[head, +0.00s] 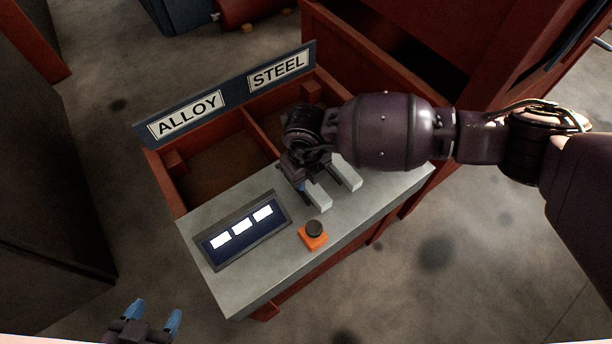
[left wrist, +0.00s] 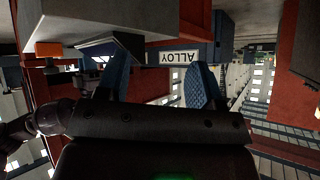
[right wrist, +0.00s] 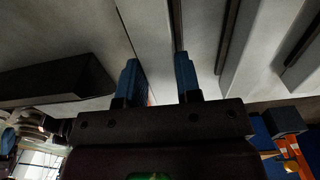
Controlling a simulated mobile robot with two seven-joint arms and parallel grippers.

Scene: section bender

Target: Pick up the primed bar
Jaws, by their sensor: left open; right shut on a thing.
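Two light grey bar ends stick out over the console top in the head view. The nearer one, which looks like the primed bar (head: 319,199), is at my right gripper (head: 303,186). In the right wrist view the blue fingers of the right gripper (right wrist: 159,85) stand on either side of a pale grey bar (right wrist: 150,35), shut on it. The arm hides the rest of the bar in the head view. My left gripper (head: 153,313) is open and empty at the bottom left, away from the console; its spread fingers also show in the left wrist view (left wrist: 160,85).
A red rack has bays under an ALLOY and STEEL sign (head: 232,93). Its grey console top (head: 240,289) carries a display panel (head: 243,229) and a dark button on an orange base (head: 313,240). A second grey bar end (head: 347,173) lies beside the first. Floor is clear at right.

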